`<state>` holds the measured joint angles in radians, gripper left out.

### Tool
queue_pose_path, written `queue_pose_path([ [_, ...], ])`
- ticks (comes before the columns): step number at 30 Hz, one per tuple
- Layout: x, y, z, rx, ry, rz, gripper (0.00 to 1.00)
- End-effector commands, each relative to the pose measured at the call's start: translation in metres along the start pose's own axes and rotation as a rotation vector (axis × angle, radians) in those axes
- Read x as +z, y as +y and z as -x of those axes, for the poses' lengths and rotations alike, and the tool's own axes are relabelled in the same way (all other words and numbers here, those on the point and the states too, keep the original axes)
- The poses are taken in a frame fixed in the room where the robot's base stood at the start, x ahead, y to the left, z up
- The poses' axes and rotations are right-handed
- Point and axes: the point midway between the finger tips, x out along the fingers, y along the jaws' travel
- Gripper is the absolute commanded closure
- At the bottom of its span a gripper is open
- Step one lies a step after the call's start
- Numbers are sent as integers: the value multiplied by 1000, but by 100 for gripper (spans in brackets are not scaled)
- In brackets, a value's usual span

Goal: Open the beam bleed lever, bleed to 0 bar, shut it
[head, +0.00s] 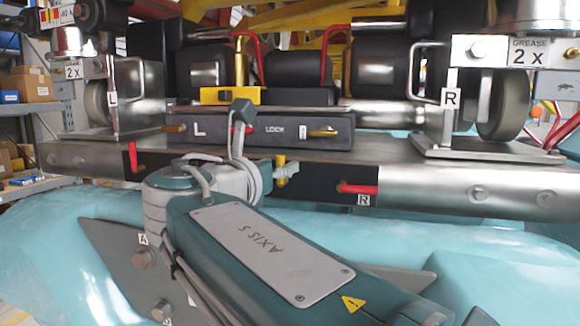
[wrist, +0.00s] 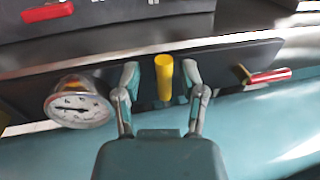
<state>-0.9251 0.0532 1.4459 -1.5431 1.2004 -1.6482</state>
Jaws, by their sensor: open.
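A yellow lever (wrist: 164,77), likely the beam bleed lever, stands out from the dark panel in the wrist view. It also shows in the head view (head: 281,163), low on the beam's front. My gripper (wrist: 163,80) is open, with one finger on each side of this lever. A gap shows on both sides, and nothing is held. A round white gauge (wrist: 78,107) sits left of the gripper in the wrist view. Its needle points left, but its figures are too small to read. My arm hides the gauge in the head view.
A red lever (head: 358,189) marked R is right of the yellow one, and another red lever (head: 132,157) is at the left. A lock box (head: 270,129) sits above on the metal beam (head: 450,185). Teal covering (head: 480,245) lies below.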

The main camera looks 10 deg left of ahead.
Motion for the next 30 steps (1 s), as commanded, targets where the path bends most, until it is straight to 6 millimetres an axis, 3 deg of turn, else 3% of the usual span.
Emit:
queue_pose_path([
  [1, 0, 0, 0, 0, 0, 0, 51],
  [4, 1, -2, 0, 0, 0, -1, 96],
  [5, 1, -2, 0, 0, 0, -2, 100],
  [20, 0, -1, 0, 1, 9, -45, 100],
  [30, -1, -8, -2, 1, 54, -272, 100],
])
